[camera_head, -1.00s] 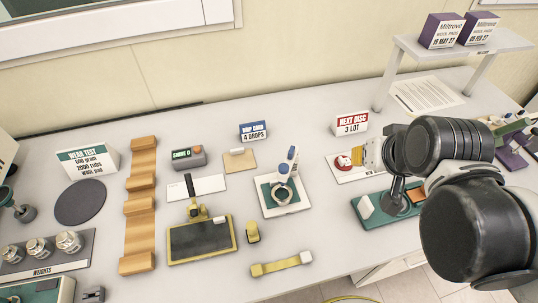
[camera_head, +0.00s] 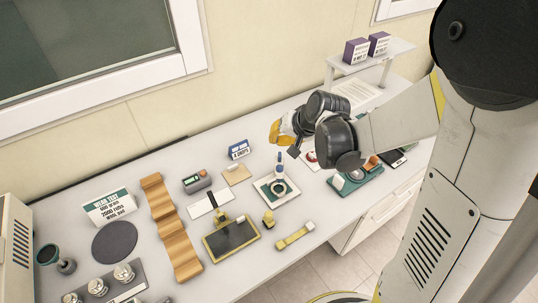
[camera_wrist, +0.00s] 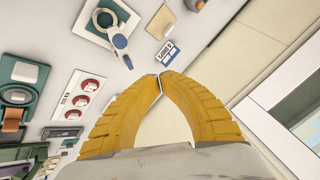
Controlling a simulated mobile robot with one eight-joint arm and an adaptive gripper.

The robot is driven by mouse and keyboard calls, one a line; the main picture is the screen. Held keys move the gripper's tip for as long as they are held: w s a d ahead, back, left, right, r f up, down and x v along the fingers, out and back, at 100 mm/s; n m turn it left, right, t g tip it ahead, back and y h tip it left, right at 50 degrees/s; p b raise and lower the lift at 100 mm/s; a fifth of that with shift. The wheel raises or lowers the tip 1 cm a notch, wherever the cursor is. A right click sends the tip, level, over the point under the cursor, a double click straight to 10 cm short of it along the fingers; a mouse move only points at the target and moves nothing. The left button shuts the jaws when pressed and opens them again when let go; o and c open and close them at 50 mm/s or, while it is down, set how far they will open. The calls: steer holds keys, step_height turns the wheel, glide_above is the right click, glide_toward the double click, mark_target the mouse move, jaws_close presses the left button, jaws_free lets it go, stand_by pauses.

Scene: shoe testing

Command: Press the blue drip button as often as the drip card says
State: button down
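The drip card (camera_head: 239,150) is a small white sign with a blue header at the back of the bench; its print reads 4 DROPS. It also shows in the wrist view (camera_wrist: 167,53). The drip stand (camera_head: 277,190) is a white base with a teal pad and a metal ring. The blue drip button (camera_head: 280,156) tops its white upright, and it shows in the wrist view (camera_wrist: 120,42), beyond my fingertips. My gripper (camera_head: 276,134) has yellow fingers and is raised above the bench, to the right of the card. In the wrist view its empty fingertips (camera_wrist: 160,77) meet.
A tray of red discs (camera_wrist: 80,103) lies to the right of the stand, partly behind my arm. A tan pad (camera_head: 237,174) and a grey box (camera_head: 197,181) are left of it. A yellow block (camera_head: 268,219) and a yellow-ended strap (camera_head: 295,236) lie in front.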

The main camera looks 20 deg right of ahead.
mark_target(280, 168)
steer(key=shift+w+d, duration=0.1)
steer(key=shift+f, duration=0.15)
step_height(280, 168, down, 9)
steer(key=b, duration=0.7)
steer(key=shift+r, duration=0.2)
stand_by(1.1)
steer(key=shift+f+b, duration=0.45)
steer(key=shift+b, duration=0.2)
steer(key=shift+f+b, duration=0.4)
stand_by(0.4)
stand_by(0.3)
steer(key=shift+r+p, duration=0.6)
steer(key=shift+r, duration=0.3)
